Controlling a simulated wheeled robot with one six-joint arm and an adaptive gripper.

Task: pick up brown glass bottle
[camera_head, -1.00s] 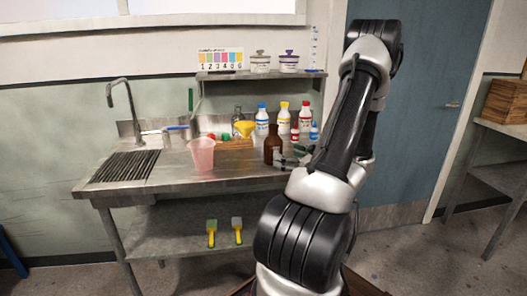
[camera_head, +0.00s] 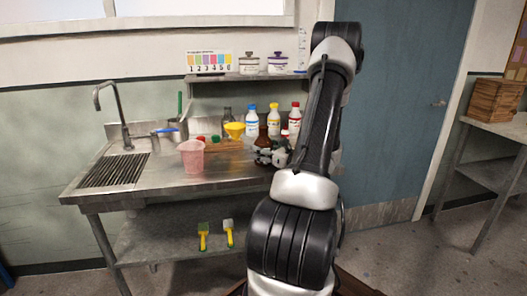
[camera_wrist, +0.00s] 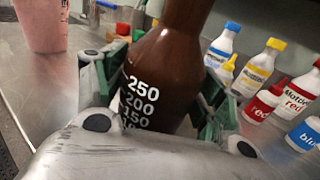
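The brown glass bottle (camera_head: 263,134) stands at the right end of the metal bench's front area, its lower part partly hidden by my gripper (camera_head: 272,154) in the head view. In the wrist view, the bottle (camera_wrist: 165,80) with white volume marks stands between the two green-padded fingers of my gripper (camera_wrist: 165,85). One finger is on each side, close against the glass. I cannot tell whether both pads press on it. The bottle's base is hidden by the gripper body.
White bottles with blue (camera_head: 251,122), yellow (camera_head: 274,121) and red (camera_head: 294,121) caps stand close behind and right. A yellow funnel (camera_head: 234,129) is behind left. A pink beaker (camera_head: 192,158) stands left on the bench (camera_head: 170,184). A shelf (camera_head: 240,77) hangs above.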

